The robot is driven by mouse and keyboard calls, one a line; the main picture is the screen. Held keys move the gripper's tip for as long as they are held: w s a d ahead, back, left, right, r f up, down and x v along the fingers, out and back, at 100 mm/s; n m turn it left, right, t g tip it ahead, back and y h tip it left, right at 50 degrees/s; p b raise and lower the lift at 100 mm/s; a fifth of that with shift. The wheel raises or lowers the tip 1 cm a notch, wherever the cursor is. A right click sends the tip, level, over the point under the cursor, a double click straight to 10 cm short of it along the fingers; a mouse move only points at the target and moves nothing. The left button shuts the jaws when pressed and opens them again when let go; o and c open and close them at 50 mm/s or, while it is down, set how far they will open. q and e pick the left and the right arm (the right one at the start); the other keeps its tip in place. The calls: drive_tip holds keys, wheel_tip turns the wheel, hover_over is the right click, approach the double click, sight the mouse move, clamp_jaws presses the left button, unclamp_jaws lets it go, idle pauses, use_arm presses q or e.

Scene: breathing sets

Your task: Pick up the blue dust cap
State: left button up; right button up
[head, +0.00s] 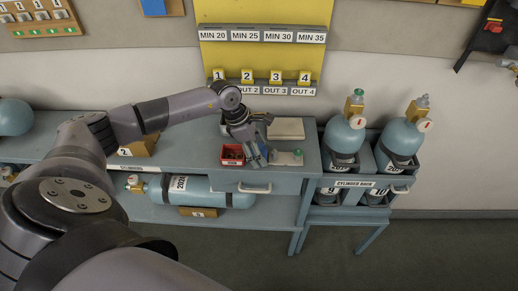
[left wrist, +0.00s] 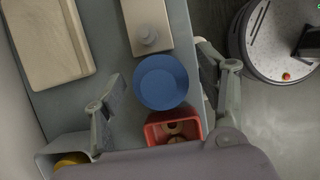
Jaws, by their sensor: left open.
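The blue dust cap (left wrist: 161,82) shows as a round blue disc on the grey bench top in the left wrist view. My left gripper (left wrist: 160,66) is open above it, with one finger to each side of the cap and a gap between each finger and the cap in the picture. I cannot tell the height left between the fingertips and the cap. In the head view my left gripper (head: 264,140) is over the bench near the red bin, and it largely hides the cap. My right gripper is not in view.
The red bin (head: 232,154), holding small ring-like parts, is close beside the cap. A pale plate with a fitting (left wrist: 148,37) lies on the cap's other side. A pale board (head: 285,128) lies towards the wall. The cylinder rack (head: 362,184) stands right of the bench.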

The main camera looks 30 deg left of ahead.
use_arm(q)
drive_tip(key=shift+c, duration=0.3)
drive_tip(key=shift+c, duration=1.4)
drive_tip(key=c, duration=0.6)
drive_tip(key=shift+r, duration=0.1)
wheel_tip(320, 180, up, 20)
drive_tip(key=b, duration=0.4)
